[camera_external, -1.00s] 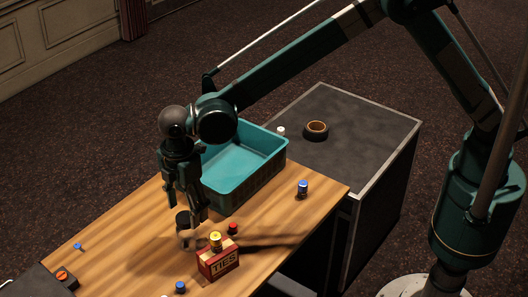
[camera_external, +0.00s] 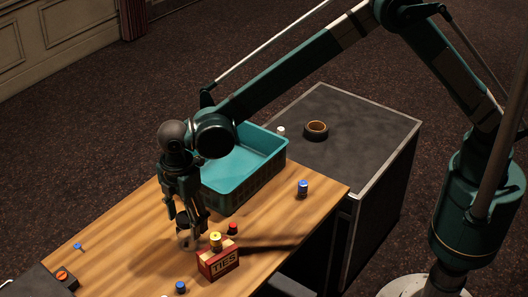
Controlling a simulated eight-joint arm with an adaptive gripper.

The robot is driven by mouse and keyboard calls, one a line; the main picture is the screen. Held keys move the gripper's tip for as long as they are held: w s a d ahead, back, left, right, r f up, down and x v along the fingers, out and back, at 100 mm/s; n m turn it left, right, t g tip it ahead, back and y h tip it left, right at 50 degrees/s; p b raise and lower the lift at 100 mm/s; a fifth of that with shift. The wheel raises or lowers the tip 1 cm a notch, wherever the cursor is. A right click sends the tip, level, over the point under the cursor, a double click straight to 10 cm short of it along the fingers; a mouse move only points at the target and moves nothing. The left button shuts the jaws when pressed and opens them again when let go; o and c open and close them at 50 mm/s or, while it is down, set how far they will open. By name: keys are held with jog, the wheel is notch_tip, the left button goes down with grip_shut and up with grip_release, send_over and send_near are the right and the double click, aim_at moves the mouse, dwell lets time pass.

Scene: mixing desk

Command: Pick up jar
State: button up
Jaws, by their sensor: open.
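The jar (camera_external: 184,240) stands on the wooden desk left of the TIES box.
The red TIES box (camera_external: 219,263), with a yellow item (camera_external: 215,241) on top, stands close right of the jar. A small red item (camera_external: 232,229) is behind the box. A teal crate (camera_external: 272,165) stands behind my gripper. A blue can (camera_external: 303,189) is to the right.

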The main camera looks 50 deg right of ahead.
jog(key=shift+f, duration=0.1)
jog(key=shift+w+d+f, duration=0.1)
jog(key=shift+f, duration=2.4)
jog(key=c, duration=1)
